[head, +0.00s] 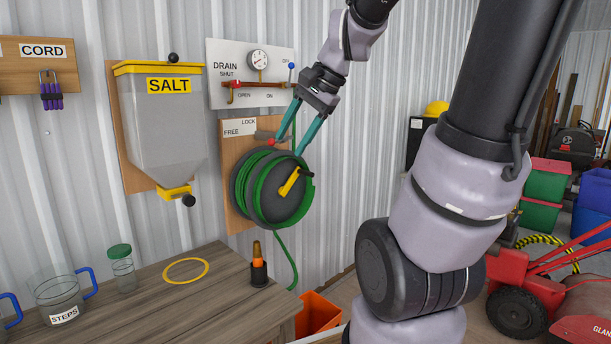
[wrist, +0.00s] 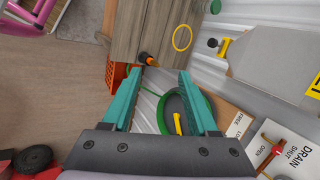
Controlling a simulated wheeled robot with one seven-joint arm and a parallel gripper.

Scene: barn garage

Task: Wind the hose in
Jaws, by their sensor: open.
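The hose reel (head: 241,190) is a dark grey drum on a wooden board on the wall, with green hose (head: 262,208) wound on it. A hose length hangs from it past the bench's right end. Its yellow crank (head: 288,183) is on the front face; it also shows in the wrist view (wrist: 178,123). A red-tipped lever (head: 270,142) sits under the FREE/LOCK label (head: 240,129); its setting is unclear. My gripper (head: 288,147) is open and empty, its teal fingers in front of the reel's upper part, apart from the crank in the picture.
A wooden bench (head: 150,290) below holds a yellow ring (head: 186,260), a jar, mugs and an orange-and-black piece (head: 258,268) near its corner. An orange crate (head: 318,314) stands beside the bench.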

